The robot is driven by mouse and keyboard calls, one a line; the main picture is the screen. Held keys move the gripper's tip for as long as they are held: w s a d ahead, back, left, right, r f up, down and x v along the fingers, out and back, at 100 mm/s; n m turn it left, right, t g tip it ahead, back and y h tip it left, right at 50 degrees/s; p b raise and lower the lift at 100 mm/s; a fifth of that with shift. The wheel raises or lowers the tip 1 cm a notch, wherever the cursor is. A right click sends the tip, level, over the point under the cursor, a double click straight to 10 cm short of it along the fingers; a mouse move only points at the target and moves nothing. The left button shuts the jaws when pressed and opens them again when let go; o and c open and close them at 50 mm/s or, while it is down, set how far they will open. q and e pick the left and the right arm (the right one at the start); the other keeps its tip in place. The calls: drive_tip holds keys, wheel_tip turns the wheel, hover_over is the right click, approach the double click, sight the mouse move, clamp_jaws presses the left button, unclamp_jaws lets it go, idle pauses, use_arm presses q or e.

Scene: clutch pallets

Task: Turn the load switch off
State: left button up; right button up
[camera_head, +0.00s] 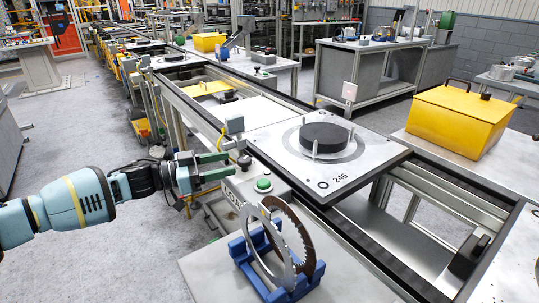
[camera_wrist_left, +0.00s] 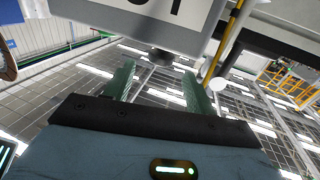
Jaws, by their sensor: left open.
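A grey control box (camera_head: 236,190) marked with letters starting "LOA" stands at the conveyor's near edge. It carries a green button (camera_head: 264,184) and a small black knob (camera_head: 244,161), which looks like the load switch. My left gripper (camera_head: 230,163) has green fingers spread apart, with the tips just left of the knob and nothing between them. Contact cannot be told. My right gripper is out of view.
A blue rack (camera_head: 243,257) holding toothed discs (camera_head: 291,228) stands on a table close below the box. A pallet marked 246 (camera_head: 370,166) carries a black disc (camera_head: 323,137) on the conveyor. A yellow case (camera_head: 459,120) lies at the right.

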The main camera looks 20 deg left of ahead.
sight(247, 159)
use_arm(q)
drive_tip(key=shift+w+d, duration=0.3)
drive_tip(key=x, duration=0.6)
drive_tip(key=shift+w+d, duration=0.35)
drive_tip(key=shift+w, duration=0.05)
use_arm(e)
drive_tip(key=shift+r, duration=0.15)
